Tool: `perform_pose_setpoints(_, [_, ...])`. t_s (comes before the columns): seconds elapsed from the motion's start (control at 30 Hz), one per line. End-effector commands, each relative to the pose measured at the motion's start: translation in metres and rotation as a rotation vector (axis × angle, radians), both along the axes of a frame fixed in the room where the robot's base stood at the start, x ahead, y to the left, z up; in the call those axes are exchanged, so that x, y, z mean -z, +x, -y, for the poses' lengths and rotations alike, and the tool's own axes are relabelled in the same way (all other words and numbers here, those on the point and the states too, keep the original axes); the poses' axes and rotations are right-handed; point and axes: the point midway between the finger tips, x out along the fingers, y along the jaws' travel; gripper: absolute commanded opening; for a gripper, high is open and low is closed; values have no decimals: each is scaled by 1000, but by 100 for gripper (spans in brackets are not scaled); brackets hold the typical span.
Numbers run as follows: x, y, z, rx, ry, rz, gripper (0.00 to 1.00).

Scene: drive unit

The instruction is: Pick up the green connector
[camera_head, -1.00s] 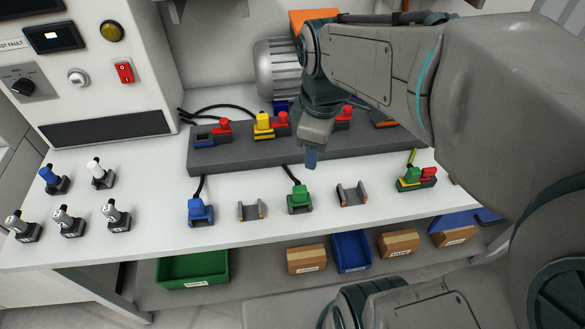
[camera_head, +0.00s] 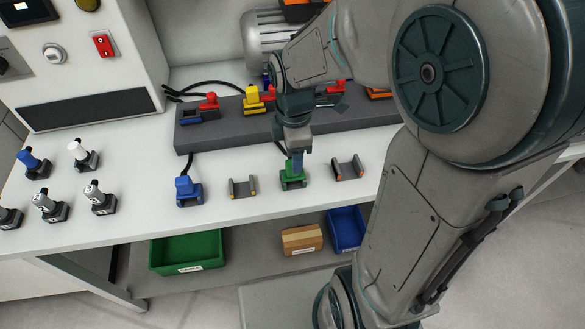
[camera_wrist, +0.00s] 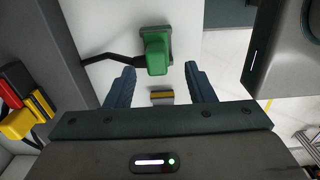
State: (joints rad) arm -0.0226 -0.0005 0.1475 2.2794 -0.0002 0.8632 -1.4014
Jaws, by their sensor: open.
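The green connector (camera_head: 292,175) stands on the white bench top, with a black cable running to the grey block. In the head view, my gripper (camera_head: 297,165) is right over it, and the fingers hide part of it. In the wrist view, the green connector (camera_wrist: 156,52) is just beyond the fingertips, roughly between their lines. My gripper (camera_wrist: 160,68) is open there, with its two blue fingers apart and nothing between them. I cannot tell whether the fingers touch the connector.
A blue connector (camera_head: 188,190) and two grey cradles (camera_head: 242,187) (camera_head: 347,169) stand beside the green connector. The grey block (camera_head: 225,122) behind carries red and yellow connectors. Several lever switches (camera_head: 84,156) stand at left. Bins and a box (camera_head: 301,239) sit on the lower shelf.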

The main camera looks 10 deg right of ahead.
Motion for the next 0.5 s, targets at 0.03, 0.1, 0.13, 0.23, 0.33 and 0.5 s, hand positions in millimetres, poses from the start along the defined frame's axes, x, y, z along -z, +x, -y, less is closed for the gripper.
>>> perform_pose_setpoints(0.03, [3,0,0,0,0,-3,49])
perform_pose_setpoints(0.1, [10,1,0,0,0,-3,49])
perform_pose_setpoints(0.13, [14,1,-1,0,0,-5,49])
perform_pose_setpoints(0.23, [28,3,-1,0,0,-5,49])
perform_pose_setpoints(0.33, [42,4,-2,1,0,-4,49])
perform_pose_setpoints(0.5, [52,4,-1,1,0,0,49])
